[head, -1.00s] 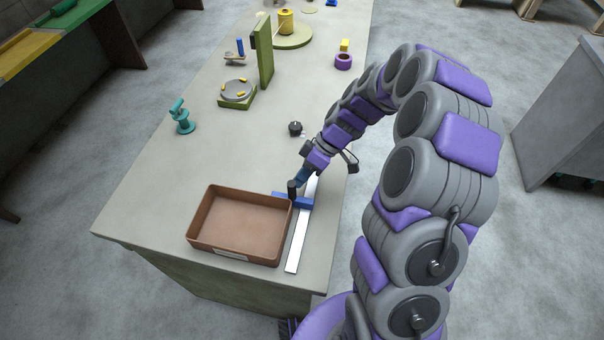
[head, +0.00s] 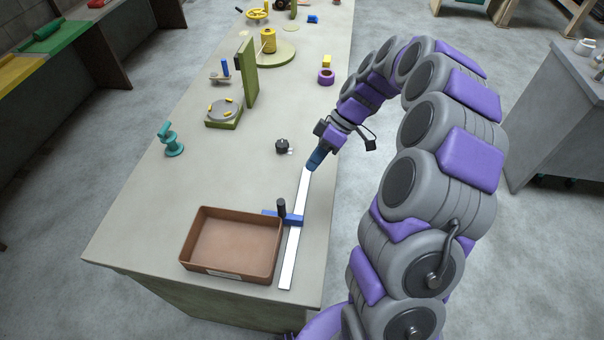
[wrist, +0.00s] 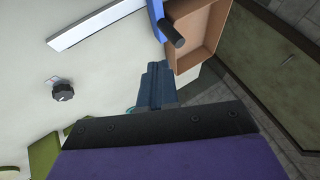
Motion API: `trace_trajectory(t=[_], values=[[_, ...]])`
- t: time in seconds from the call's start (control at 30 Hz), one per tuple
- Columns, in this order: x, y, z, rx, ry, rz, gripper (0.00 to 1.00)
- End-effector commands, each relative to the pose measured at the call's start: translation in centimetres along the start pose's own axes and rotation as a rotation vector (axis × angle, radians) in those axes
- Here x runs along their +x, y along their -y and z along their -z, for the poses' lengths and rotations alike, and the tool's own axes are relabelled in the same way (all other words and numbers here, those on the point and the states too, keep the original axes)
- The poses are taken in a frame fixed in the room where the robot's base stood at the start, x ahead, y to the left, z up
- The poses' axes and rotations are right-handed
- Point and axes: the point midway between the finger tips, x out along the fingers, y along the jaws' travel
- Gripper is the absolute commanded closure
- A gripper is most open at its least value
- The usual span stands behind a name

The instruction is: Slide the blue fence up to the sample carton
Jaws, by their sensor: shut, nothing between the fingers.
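The blue fence (head: 293,219) sits across the white rail (head: 291,250) and has an upright black knob (head: 282,208). The sample carton, a brown open tray with a pale label (head: 229,244), lies left of the rail. The fence's left end lies along the carton's far right corner; I see no clear gap, but cannot tell whether they touch. In the wrist view the fence (wrist: 155,18) and knob (wrist: 173,33) show beside the carton (wrist: 200,28). My gripper (head: 313,165) is shut and empty near the rail's far end, apart from the fence. Its fingers show in the wrist view (wrist: 153,72).
A small black knob (head: 282,146) stands left of my gripper. A teal fixture (head: 172,142), a green turntable block (head: 224,112) and an upright green panel (head: 248,72) stand farther off. The bench between the carton and these is clear.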

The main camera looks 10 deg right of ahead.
Motion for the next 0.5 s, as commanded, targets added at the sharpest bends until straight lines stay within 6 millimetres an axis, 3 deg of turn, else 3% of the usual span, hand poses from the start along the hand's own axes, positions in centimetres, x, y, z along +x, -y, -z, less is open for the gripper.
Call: trace_trajectory(t=[0.1,0.23,0.4,0.5], values=[[-2.3,0.0,0.0,0.001,0.001,-0.002,1.00],[-3.9,-0.1,0.0,0.000,0.001,-0.005,1.00],[-4.6,-0.2,0.1,0.001,0.002,0.001,1.00],[-4.0,-0.9,0.4,0.002,0.004,0.004,1.00]])
